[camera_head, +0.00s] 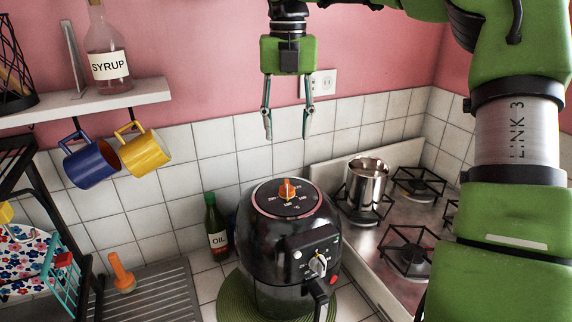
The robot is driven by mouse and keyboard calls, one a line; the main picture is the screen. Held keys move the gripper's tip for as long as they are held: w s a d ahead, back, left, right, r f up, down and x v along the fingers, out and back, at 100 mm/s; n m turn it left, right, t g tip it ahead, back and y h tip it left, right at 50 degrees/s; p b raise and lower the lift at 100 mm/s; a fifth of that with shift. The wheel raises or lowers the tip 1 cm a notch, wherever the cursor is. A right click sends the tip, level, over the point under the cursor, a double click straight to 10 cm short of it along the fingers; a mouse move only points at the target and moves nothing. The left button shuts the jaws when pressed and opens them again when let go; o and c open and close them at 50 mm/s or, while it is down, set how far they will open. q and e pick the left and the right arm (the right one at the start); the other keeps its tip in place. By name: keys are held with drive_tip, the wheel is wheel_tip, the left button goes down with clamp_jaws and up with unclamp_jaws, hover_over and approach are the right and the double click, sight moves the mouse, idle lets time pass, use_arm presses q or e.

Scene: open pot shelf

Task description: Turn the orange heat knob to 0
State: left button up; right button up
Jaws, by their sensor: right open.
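The orange heat knob (287,189) sits on the round dial on top of the black air fryer (262,239). Numbers ring the dial, but they are too small for me to read the setting surely. My right gripper (287,136) hangs above the knob, pointing down, with its two fingers apart and nothing between them. It is not touching the knob. My left gripper is not in view.
The fryer stands on a green round mat (233,304). An oil bottle (216,228) is left of it. A stove (396,236) with a steel pot (366,184) is on the right. Blue (90,163) and yellow mugs (145,152) hang under the shelf (95,101) holding a syrup bottle (107,62).

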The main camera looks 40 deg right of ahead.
sight(287, 183)
drive_tip(key=f, duration=0.1)
drive_tip(key=f+p, duration=0.1)
drive_tip(key=f, duration=0.1)
drive_tip(key=s+a+f, duration=0.1)
drive_tip(key=shift+a+f, duration=0.1)
drive_tip(key=shift+f, duration=0.05)
drive_tip(key=f+p, duration=0.1)
drive_tip(key=f, duration=0.1)
drive_tip(key=f+p, duration=0.1)
drive_tip(key=f, duration=0.2)
drive_tip(key=f+p, duration=0.1)
drive_tip(key=f, duration=0.1)
drive_tip(key=shift+w+d+f, duration=0.25)
drive_tip(key=shift+d+f, duration=0.05)
drive_tip(key=shift+f, duration=0.1)
drive_tip(key=shift+a+f, duration=0.1)
drive_tip(key=shift+f, duration=0.45)
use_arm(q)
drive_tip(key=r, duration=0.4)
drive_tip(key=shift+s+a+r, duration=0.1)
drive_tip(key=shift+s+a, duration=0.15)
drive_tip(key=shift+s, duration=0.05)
use_arm(e)
drive_tip(key=c, duration=1)
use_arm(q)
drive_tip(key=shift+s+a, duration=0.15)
use_arm(e)
drive_tip(key=shift+c, duration=0.4)
